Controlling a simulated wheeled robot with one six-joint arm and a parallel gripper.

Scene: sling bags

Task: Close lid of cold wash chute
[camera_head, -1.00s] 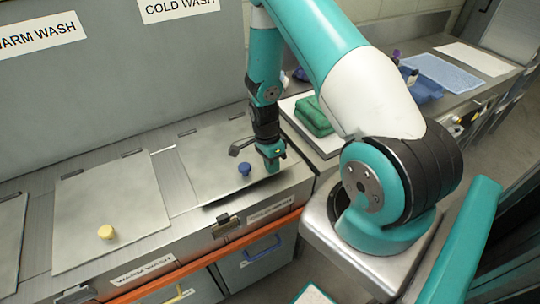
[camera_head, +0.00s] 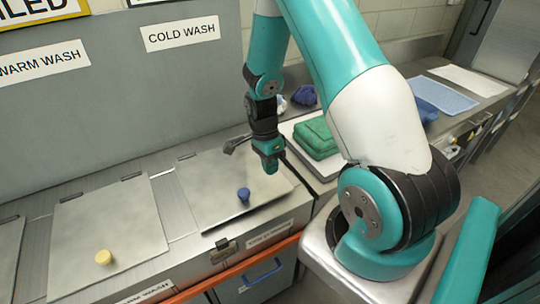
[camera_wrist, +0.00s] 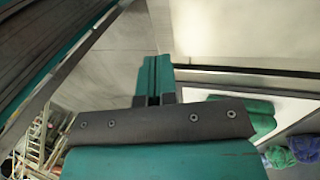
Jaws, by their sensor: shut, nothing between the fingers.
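The cold wash chute lid (camera_head: 215,196) is a grey metal plate with a blue knob (camera_head: 243,194), below the "COLD WASH" sign (camera_head: 181,32) in the head view. It lies nearly flat over its opening; a dark line shows under its front edge, and I cannot tell whether it is fully seated. My gripper (camera_head: 270,169) is shut and empty, just above the right part of the lid and right of the knob. In the wrist view my shut fingers (camera_wrist: 154,80) show against grey metal.
The warm wash lid (camera_head: 100,236) with a yellow knob (camera_head: 103,257) lies flat to the left. Folded green cloth (camera_head: 316,138) sits on a pale tray at the right. Blue cloth items lie farther back. A latch (camera_head: 224,250) sits at the counter's front edge.

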